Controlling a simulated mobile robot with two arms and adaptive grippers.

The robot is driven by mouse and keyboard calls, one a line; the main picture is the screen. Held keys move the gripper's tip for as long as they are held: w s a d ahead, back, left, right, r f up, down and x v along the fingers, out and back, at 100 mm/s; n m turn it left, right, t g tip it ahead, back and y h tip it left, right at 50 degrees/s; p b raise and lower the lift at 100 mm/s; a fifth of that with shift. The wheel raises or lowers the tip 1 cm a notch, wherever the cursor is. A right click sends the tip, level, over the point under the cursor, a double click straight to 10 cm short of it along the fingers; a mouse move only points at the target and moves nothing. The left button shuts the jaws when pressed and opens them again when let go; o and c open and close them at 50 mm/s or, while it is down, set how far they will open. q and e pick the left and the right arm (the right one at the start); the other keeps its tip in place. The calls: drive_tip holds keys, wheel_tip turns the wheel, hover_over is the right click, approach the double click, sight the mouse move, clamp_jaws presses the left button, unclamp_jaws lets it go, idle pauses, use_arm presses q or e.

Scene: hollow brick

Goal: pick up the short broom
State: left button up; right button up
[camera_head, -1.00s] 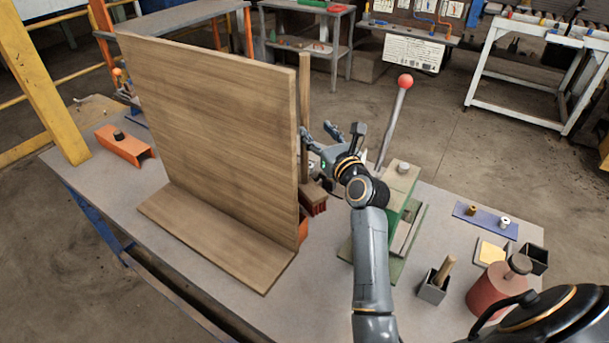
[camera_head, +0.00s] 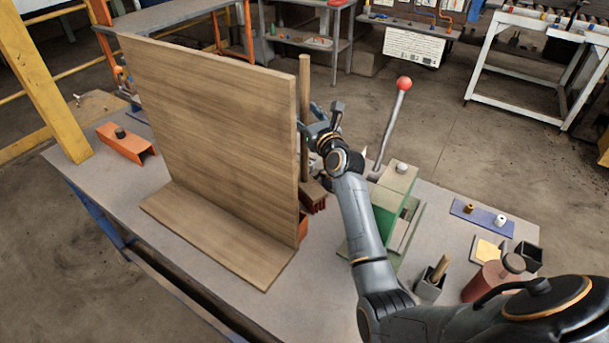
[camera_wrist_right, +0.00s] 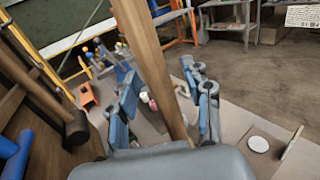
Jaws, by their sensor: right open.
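The short broom's wooden handle (camera_head: 305,105) stands upright close to the right edge of a large wooden board. Its brown head with dark red bristles (camera_head: 314,197) is low on the table, partly hidden by the board and my arm. My right gripper (camera_head: 322,113) is open at the handle's middle height, partly behind the handle and board. In the right wrist view, the handle (camera_wrist_right: 153,65) runs between the two spread fingers (camera_wrist_right: 166,112). It looks tilted there, and I cannot tell whether a finger touches it. My left gripper does not show.
The upright board (camera_head: 215,120) blocks much of the table's left half. A green block press (camera_head: 390,215) with a red-knobbed lever (camera_head: 403,84) stands right of my forearm. Small pots and a red canister (camera_head: 490,280) are at the right. Mallets (camera_wrist_right: 75,125) hang behind the board.

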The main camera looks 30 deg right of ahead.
clamp_jaws()
drive_tip(key=shift+r, duration=0.1)
